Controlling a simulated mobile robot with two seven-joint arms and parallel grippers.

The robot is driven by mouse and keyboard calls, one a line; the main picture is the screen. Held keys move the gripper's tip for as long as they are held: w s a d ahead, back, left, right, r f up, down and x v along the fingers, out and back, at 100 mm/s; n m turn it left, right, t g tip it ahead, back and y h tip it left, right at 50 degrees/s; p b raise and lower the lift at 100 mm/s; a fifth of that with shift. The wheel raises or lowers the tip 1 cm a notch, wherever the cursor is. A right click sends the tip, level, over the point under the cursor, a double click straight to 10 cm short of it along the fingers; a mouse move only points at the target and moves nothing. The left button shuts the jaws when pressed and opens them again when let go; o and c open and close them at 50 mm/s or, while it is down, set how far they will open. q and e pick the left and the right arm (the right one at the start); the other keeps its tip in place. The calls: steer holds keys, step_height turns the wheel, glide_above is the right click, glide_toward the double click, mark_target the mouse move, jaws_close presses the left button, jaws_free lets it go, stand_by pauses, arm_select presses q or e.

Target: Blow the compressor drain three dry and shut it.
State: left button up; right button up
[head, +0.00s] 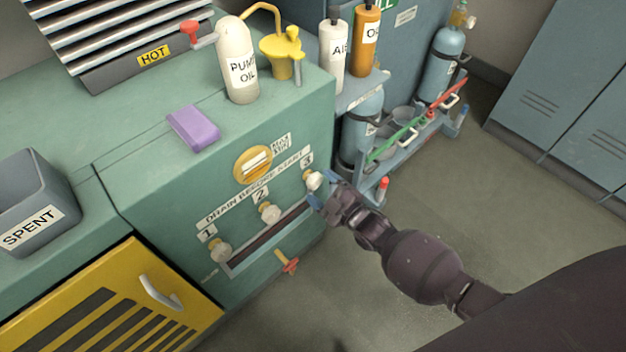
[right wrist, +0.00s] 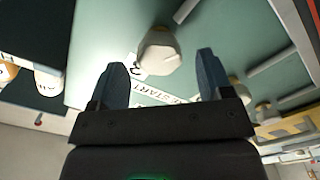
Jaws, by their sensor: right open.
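Drain three's knob (head: 314,181) is pale, on a brass fitting under the label 3 on the green compressor front (head: 170,196). My right gripper (head: 322,190) is at this knob, with a blue finger on either side in the head view. In the right wrist view the knob (right wrist: 159,50) shows beyond the tips of the open gripper (right wrist: 162,75), roughly between them; I cannot tell whether they touch it. Drain two's knob (head: 269,212) and drain one's knob (head: 220,250) sit lower left. No flow from drain three can be made out. My left gripper is not in view.
A slotted tray (head: 268,238) runs below the drains, with a red-handled valve (head: 287,262) under it. A purple block (head: 194,128), pump oil bottle (head: 238,62) and spent bin (head: 32,205) stand on top. A cylinder trolley (head: 372,180) is close behind my right gripper.

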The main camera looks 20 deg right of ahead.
steer(key=x, duration=0.2)
steer(key=shift+w+a+f, duration=0.1)
steer(key=shift+w, duration=0.15)
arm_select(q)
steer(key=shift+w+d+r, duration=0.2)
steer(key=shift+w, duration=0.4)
arm_select(e)
steer(key=shift+w, duration=0.2)
steer(key=c, duration=0.9)
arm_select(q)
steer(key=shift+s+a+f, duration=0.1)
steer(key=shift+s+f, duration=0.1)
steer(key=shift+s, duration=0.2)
